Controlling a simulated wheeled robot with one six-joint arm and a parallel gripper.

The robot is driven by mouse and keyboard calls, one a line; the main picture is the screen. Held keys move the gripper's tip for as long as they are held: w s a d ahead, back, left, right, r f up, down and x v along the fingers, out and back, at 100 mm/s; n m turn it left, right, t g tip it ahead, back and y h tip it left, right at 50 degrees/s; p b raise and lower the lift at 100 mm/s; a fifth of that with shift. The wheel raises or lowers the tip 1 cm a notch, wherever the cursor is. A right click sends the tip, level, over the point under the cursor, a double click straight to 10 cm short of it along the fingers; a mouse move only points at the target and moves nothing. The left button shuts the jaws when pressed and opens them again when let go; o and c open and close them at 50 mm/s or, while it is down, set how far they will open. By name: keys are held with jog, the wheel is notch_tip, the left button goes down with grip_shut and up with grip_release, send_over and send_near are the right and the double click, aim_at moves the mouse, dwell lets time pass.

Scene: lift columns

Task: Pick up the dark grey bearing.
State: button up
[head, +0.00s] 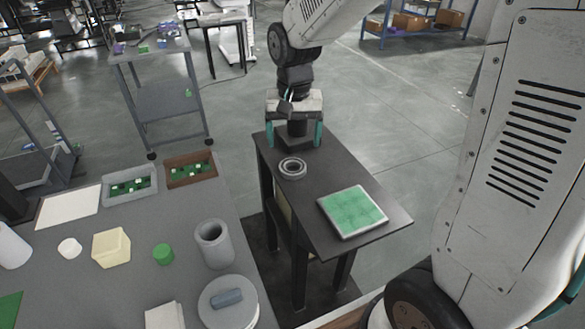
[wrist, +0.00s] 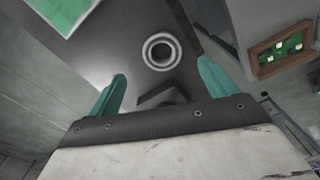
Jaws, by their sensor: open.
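The dark grey bearing (head: 292,168) is a ring lying flat near the far end of the narrow dark table (head: 345,178). In the wrist view the bearing (wrist: 160,51) shows whole, ahead of the fingertips and roughly between them, with the dark tabletop around it. My gripper (head: 295,140) is open and empty, its two teal fingers apart, behind the bearing in the head view. The fingers also show in the wrist view (wrist: 162,72). The gripper is apart from the bearing. Its exact height above the table is hard to tell.
A tray with a green sheet (head: 352,211) lies on the same table, right of the bearing. The grey table (head: 110,225) at left holds a grey cup (head: 214,243), a green cylinder (head: 163,254), a cream box (head: 111,247) and a brown bin (head: 190,169) of green boards.

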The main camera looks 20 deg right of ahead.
aim_at(292, 162)
notch_tip(292, 162, down, 8)
jog(key=shift+w+a+f, duration=0.1)
jog(key=shift+w+f, duration=0.05)
jog(key=shift+f, duration=0.05)
jog(key=c, duration=1.3)
jog(key=shift+o, duration=0.2)
jog(key=shift+r, duration=0.1)
